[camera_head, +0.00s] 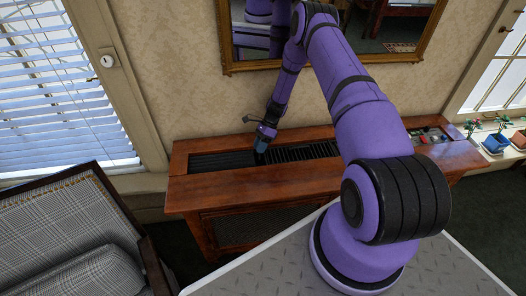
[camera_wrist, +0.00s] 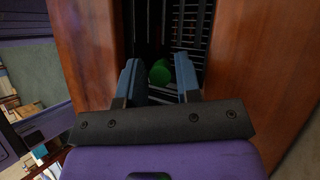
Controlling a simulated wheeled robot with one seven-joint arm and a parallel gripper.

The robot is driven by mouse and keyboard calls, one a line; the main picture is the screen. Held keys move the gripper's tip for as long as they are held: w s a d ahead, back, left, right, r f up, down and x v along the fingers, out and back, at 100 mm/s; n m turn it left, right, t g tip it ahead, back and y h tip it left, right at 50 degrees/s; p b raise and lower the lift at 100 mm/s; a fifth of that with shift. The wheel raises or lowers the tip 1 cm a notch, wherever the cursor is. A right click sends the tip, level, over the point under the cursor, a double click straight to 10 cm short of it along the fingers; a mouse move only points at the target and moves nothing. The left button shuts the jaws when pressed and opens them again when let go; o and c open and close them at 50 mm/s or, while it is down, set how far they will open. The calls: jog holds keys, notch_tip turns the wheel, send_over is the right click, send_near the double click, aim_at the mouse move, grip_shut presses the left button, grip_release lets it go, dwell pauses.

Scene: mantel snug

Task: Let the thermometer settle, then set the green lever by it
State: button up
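My gripper (camera_head: 262,147) points down over the dark slatted opening in the top of the wooden cabinet. In the wrist view my gripper (camera_wrist: 157,78) has its two blue-grey fingers apart, with a gap between them. A green piece, seemingly the green lever (camera_wrist: 159,73), shows with its rounded end between the fingertips. Another green part (camera_wrist: 184,70) shows by the right fingertip, partly hidden by that finger. I cannot tell whether either finger touches the green. The lever is hidden in the head view. I cannot make out a thermometer in either view.
The wooden cabinet (camera_head: 185,191) stands under a gold-framed mirror (camera_head: 300,66). Small red and green items (camera_head: 430,135) sit at its right end. A plaid armchair (camera_head: 65,225) is at the left. Potted plants (camera_head: 495,142) stand on the right windowsill. Wooden sides flank the slats closely.

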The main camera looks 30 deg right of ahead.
jog(key=shift+r, duration=0.4)
notch_tip(320, 180, up, 3)
jog(key=shift+f, duration=0.15)
jog(key=s+a, duration=0.1)
jog(key=s, duration=0.3)
jog(key=s+a, duration=0.1)
jog(key=s, duration=0.4)
jog(key=s+a+r, duration=0.1)
jog(key=s, duration=0.4)
jog(key=shift+s+r, duration=0.1)
jog(key=shift+s+a, duration=0.2)
jog(key=shift+s, duration=0.5)
jog(key=shift+o, duration=0.5)
